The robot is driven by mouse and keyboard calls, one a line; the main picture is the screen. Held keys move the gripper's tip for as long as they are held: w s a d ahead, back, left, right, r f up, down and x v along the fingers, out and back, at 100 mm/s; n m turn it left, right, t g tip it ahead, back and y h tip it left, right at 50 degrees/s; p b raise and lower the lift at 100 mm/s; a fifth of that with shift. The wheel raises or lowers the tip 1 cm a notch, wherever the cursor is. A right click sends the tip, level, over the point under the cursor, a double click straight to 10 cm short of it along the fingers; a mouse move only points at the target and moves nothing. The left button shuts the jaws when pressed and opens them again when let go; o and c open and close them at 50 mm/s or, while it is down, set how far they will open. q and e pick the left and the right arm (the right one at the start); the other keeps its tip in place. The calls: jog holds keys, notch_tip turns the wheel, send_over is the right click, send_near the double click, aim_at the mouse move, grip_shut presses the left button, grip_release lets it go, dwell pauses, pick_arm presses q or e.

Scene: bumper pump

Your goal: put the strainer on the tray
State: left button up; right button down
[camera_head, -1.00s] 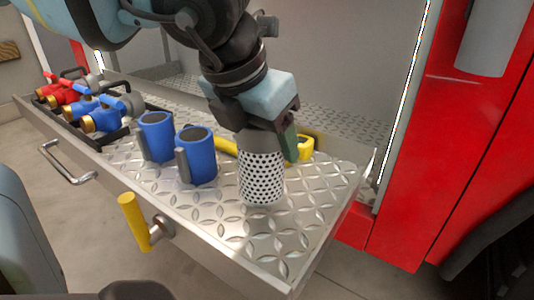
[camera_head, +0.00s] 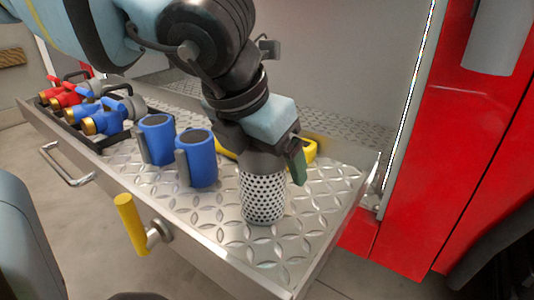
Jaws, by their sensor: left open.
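The strainer (camera_head: 263,197), a grey cylinder with a perforated lower part, stands upright on the diamond-plate tray (camera_head: 225,229), near its front right part. My left gripper (camera_head: 272,158) comes down from above and is open at the strainer's top. Its fingers are right around or against the strainer's upper end; the contact is partly hidden by the gripper body. A dark green fingertip pad shows on the strainer's right side. My right gripper is not in view.
Two blue cylinders with grey handles (camera_head: 196,160) stand left of the strainer. A yellow curved tool (camera_head: 310,150) lies behind it. Red and blue valves (camera_head: 100,118) sit in a black holder at far left. A yellow handle (camera_head: 131,224) sticks out in front. The tray's right front is clear.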

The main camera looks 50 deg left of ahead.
pick_arm(q)
jog(key=p+v, duration=0.4)
jog(key=v, duration=0.8)
jog(key=shift+r+p, duration=0.2)
jog(key=shift+p, duration=0.1)
